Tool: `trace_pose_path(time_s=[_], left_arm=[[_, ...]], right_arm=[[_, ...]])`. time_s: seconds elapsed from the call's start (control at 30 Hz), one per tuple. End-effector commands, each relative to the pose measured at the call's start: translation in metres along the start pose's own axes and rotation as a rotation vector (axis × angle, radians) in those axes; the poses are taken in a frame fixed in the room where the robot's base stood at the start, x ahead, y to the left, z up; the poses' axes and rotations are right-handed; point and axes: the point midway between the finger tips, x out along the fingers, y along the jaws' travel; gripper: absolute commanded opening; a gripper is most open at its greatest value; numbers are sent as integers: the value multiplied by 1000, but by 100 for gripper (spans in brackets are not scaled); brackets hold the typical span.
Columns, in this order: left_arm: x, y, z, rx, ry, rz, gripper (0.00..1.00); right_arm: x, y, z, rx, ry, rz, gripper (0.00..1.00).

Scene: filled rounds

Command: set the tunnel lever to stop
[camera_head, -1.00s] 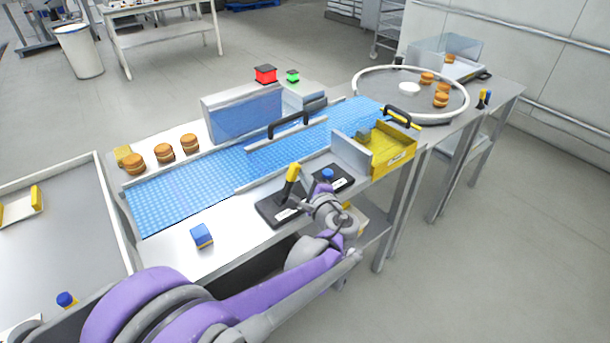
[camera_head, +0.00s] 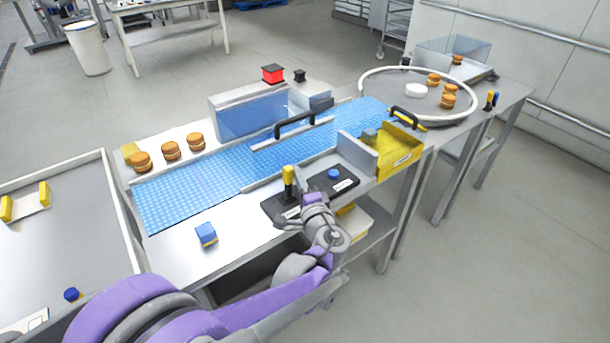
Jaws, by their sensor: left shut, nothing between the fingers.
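A lever with a yellow grip (camera_head: 288,176) stands nearly upright on a black labelled base (camera_head: 276,207) at the front edge of the conveyor table; its label is too small to read. My left gripper (camera_head: 309,197) is shut and empty, just right of the lever; whether it touches the lever cannot be told. The tunnel housing (camera_head: 250,113) with its blue see-through side stands over the belt. On it the red lamp (camera_head: 273,73) is bright and the lamp beside it (camera_head: 299,76) is dark. My right gripper is out of view.
A blue knob (camera_head: 334,174) sits on a second black base right of the lever. A blue-topped block (camera_head: 206,234) lies at the table's front left. A yellow tray (camera_head: 398,152) stands at the right. Several round filled pieces (camera_head: 170,151) sit behind the blue belt (camera_head: 180,194).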

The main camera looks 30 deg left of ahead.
Motion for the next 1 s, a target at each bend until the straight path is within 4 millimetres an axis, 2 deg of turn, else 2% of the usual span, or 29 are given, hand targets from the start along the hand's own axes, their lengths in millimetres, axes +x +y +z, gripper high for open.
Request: trace_pose_path(time_s=[0.47,1.0], left_arm=[[-11,0,33,-337,-1,-118,0],[-15,2,43,-330,-2,-115,0]], right_arm=[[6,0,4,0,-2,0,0],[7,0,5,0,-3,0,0]])
